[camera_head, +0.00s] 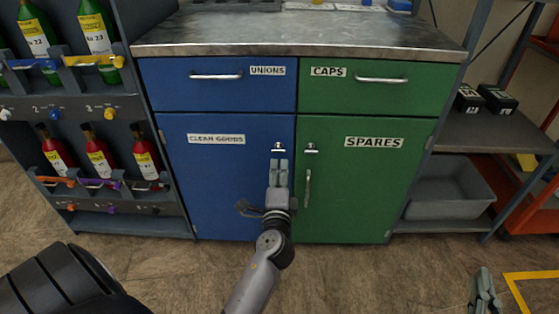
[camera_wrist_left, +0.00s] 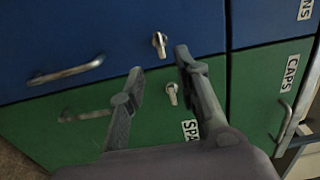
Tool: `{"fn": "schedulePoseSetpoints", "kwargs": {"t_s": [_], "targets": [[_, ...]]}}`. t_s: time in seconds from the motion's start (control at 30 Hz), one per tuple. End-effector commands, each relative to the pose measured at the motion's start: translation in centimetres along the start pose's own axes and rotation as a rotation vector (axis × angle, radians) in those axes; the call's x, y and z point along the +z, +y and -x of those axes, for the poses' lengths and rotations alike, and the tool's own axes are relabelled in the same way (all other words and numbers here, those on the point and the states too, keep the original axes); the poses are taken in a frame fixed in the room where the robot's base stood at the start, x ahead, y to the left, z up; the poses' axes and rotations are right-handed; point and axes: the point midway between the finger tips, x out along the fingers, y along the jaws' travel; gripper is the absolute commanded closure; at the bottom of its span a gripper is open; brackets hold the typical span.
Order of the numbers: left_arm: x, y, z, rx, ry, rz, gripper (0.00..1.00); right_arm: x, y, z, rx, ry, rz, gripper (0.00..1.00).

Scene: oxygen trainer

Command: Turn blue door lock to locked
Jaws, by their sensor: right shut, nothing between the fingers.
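The blue door (camera_head: 220,190), labelled CLEAN GOODS, is closed. Its small silver lock (camera_head: 278,148) sits near its upper right corner, and it also shows in the left wrist view (camera_wrist_left: 159,42). My left gripper (camera_head: 278,162) is in front of the blue door, just below the lock in the head view. In the left wrist view its fingers (camera_wrist_left: 158,61) are apart, with the lock seen between and just beyond the tips; nothing is held. I cannot tell the gap to the lock. My right gripper (camera_head: 485,272) is shut and empty at the lower right, far from the cabinet.
The green SPARES door (camera_head: 365,190) is beside the blue one, with its own lock (camera_head: 310,148) and vertical handle (camera_head: 307,188). The blue door handle (camera_wrist_left: 65,71) shows in the wrist view. A bottle rack (camera_head: 85,120) stands left, shelves with a grey bin (camera_head: 447,210) right.

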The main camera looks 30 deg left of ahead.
Motion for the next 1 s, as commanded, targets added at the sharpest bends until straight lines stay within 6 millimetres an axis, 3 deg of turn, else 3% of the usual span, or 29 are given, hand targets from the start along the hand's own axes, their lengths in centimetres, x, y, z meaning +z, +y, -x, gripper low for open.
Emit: {"fn": "schedulePoseSetpoints", "kwargs": {"t_s": [0.1, 0.3, 0.87, 1.0], "targets": [[0.0, 0.1, 2.1, 0.002, 0.0, 0.001, 0.7, 0.0, 0.0, 0.0, 0.0, 0.001, 0.0, 1.0], [0.0, -0.1, 3.8, -0.001, 0.0, 0.001, 0.7, 0.0, 0.0, 0.0, 0.0, 0.001, 0.0, 1.0], [0.0, -0.1, 4.0, -0.001, 0.001, 0.003, 0.7, -0.1, 0.0, 0.0, 0.0, 0.001, 0.0, 1.0], [-0.3, -0.3, 4.4, 0.01, 0.031, 0.083, 0.7, 0.0, 0.0, 0.0, 0.0, 0.0, 0.0, 1.0]]}}
